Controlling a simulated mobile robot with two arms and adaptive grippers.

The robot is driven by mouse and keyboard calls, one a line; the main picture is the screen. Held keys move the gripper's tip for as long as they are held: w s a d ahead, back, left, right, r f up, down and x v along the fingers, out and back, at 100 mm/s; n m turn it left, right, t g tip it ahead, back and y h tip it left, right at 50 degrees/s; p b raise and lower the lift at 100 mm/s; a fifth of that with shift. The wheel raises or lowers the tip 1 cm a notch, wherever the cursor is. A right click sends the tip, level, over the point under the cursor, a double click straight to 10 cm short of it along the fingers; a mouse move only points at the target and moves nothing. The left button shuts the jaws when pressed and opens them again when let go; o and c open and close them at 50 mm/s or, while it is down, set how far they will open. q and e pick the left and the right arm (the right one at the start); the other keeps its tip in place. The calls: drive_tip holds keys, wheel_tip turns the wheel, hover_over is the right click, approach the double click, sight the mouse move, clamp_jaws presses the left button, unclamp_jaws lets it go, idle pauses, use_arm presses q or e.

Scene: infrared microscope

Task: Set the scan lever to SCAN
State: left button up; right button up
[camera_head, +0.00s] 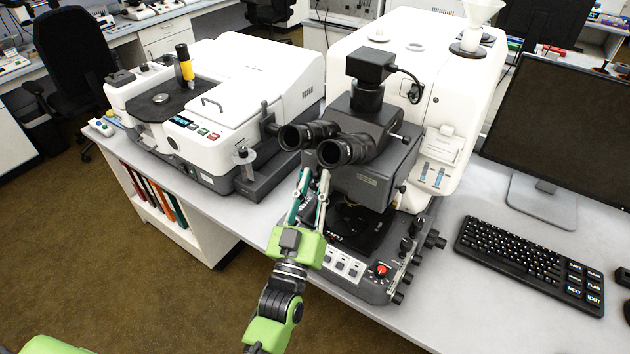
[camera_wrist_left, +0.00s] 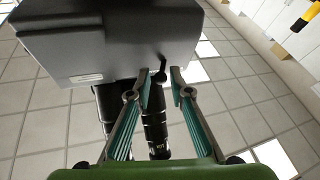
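The microscope (camera_head: 370,170) stands on the bench with its dark grey head and twin eyepieces facing me. My left gripper (camera_head: 315,178) is raised at the left side of this head, below the eyepieces. In the left wrist view, a short black lever with a round knob (camera_wrist_left: 161,68) sticks out beside the grey head (camera_wrist_left: 110,45). It appears between the open fingers of my left gripper (camera_wrist_left: 160,80), with gaps on both sides. I cannot read a SCAN label or tell the lever's setting. The lever is not distinguishable in the head view. My right gripper is not in view.
A white instrument (camera_head: 240,80) stands left of the microscope. A monitor (camera_head: 560,120) and a keyboard (camera_head: 520,258) are to the right. The microscope base carries a red knob (camera_head: 381,270) and side knobs. An eyepiece tube (camera_wrist_left: 155,125) lies behind the fingers in the wrist view.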

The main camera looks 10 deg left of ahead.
use_arm(q)
drive_tip(key=v, duration=1.1)
drive_tip(key=shift+s, duration=0.35)
drive_tip(key=shift+f, duration=0.15)
wheel_tip(320, 180, down, 26)
drive_tip(key=s+d+m+g+h+b, duration=0.1)
drive_tip(key=d+m+g+h+b, duration=0.15)
drive_tip(key=g, duration=0.35)
drive_tip(key=s+a+f+m+g+b, duration=0.1)
drive_tip(key=s+f+g, duration=0.25)
drive_tip(key=f, duration=0.55)
drive_tip(key=s+f+g+b, duration=0.1)
drive_tip(key=s+f+g, duration=0.1)
drive_tip(key=s+f, duration=0.45)
drive_tip(key=s+a+f+g+y+b, duration=0.1)
drive_tip(key=s+a+f+g, duration=0.4)
drive_tip(key=s+f, duration=0.7)
drive_tip(key=s+a+f+g+y+b, duration=0.1)
drive_tip(key=s+a+f+g, duration=0.4)
drive_tip(key=s+f, duration=0.7)
drive_tip(key=s+a+m+y, duration=0.1)
drive_tip(key=s+a, duration=0.1)
drive_tip(key=shift+s, duration=0.3)
drive_tip(key=shift+w+f, duration=0.1)
